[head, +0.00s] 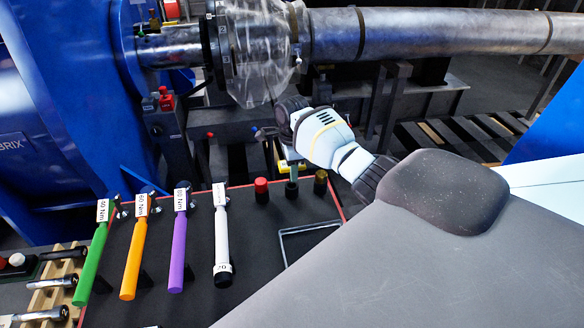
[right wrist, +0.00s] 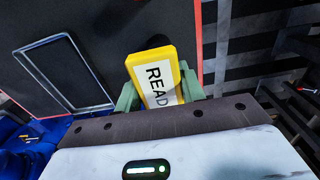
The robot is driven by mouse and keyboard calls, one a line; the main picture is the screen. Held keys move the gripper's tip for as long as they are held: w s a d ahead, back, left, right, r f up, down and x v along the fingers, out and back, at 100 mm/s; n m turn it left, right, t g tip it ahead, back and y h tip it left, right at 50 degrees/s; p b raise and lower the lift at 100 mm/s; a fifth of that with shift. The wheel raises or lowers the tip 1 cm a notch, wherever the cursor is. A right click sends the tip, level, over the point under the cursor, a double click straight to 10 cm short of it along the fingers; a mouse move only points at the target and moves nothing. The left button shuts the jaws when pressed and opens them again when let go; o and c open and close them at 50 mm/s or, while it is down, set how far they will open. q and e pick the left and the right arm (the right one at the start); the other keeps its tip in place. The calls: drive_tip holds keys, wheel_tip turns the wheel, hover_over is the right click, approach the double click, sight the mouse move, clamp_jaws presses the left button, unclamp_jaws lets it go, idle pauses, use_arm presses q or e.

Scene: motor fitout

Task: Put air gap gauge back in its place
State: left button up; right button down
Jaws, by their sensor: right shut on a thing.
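My right gripper (head: 290,168) is shut on a yellow block with a white label reading "READ", which I take to be the air gap gauge (right wrist: 148,60). In the right wrist view the green fingers (right wrist: 160,92) close on it from both sides. In the head view only a little yellow of the gauge (head: 283,165) shows under the gripper, at the far edge of the black board. A thin grey rectangular outline (head: 282,246) lies on the board, nearer and empty; it also shows in the right wrist view (right wrist: 27,72). My left gripper is not in view.
The black board (head: 255,270) bears green (head: 92,262), orange (head: 134,262), purple (head: 178,250) and white (head: 221,235) handled tools on the left. Red (head: 261,188) and dark-yellow (head: 320,182) capped pieces stand near its far edge. A large shaft (head: 430,34) runs behind.

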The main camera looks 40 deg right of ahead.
drive_tip(key=shift+f, duration=1.8)
drive_tip(key=c, duration=0.8)
unclamp_jaws()
drive_tip(key=shift+o, duration=0.2)
drive_tip(key=shift+r, duration=3.9)
